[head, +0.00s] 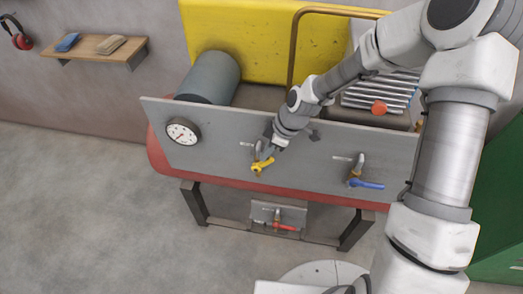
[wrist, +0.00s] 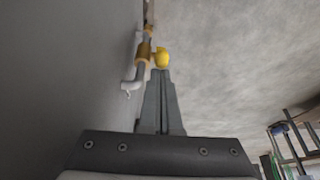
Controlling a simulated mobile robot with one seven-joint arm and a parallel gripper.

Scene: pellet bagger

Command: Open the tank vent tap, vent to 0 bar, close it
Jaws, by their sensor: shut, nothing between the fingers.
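A yellow-handled tap (head: 262,165) sits on the grey panel (head: 220,150), its lever slanting down and left. My gripper (head: 269,150) is at this tap, its fingers shut. In the wrist view the shut fingers (wrist: 160,78) end just below the yellow handle's rounded end (wrist: 162,58); I cannot tell whether they touch it. The pipe and valve body lie beside it along the panel. A blue-handled tap (head: 366,184) is to the right, its lever nearly level. A red-handled tap (head: 283,226) is on a small plate below. A round gauge (head: 182,132) is on the panel's left; its reading is too small to tell. Labels are unreadable.
A red tank (head: 158,155) lies behind the panel on a dark stand (head: 195,203). A grey cylinder (head: 211,76) and a yellow backboard (head: 240,45) stand behind. A red knob (head: 379,107) is near metal rods. A wall shelf (head: 95,46) is at left. The floor ahead is clear.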

